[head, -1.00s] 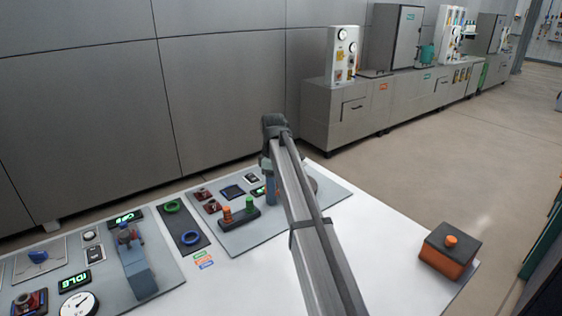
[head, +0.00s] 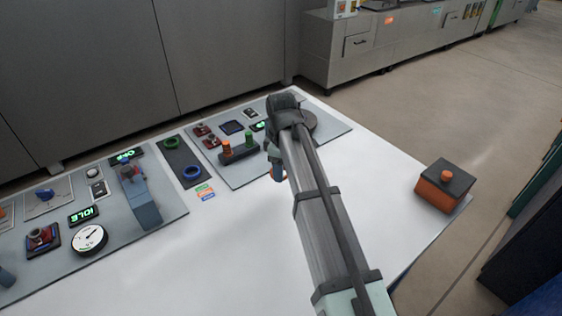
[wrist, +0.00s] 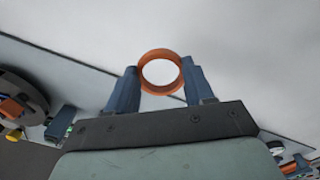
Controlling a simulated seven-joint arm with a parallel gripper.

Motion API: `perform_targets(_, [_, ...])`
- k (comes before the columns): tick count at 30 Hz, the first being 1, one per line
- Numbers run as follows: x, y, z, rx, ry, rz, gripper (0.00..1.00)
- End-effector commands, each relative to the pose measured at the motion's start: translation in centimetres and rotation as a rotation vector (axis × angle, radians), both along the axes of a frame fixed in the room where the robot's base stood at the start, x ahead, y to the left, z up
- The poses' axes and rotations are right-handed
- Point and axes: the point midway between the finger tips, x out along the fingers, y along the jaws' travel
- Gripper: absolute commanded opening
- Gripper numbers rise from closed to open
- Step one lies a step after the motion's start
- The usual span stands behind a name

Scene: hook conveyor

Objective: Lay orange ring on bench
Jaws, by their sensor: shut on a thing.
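The orange ring (wrist: 160,91) is held between the two blue-grey fingers of my gripper (wrist: 160,75) in the wrist view, its hole facing the camera. In the head view, my gripper (head: 275,165) hangs over the bench (head: 265,235), just in front of the grey panel's edge. The bench top is white and bare under and in front of the ring. I cannot tell the exact gap between ring and bench.
A peg block (head: 239,150) with orange and green pegs stands left of my gripper. A dark strip (head: 182,158) with green and blue rings lies further left. An orange box (head: 445,187) with a button sits at the right edge. The bench's front middle is free.

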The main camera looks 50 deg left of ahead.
Motion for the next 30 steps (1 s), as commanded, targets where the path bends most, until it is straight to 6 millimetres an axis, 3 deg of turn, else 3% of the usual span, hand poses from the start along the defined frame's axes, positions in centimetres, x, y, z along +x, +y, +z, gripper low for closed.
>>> perform_targets(18, [0.0, -0.1, -5.9, -0.002, 0.001, 0.0, 0.24])
perform_targets(30, [0.0, 0.0, -7.3, 0.0, 0.0, 0.0, 0.24])
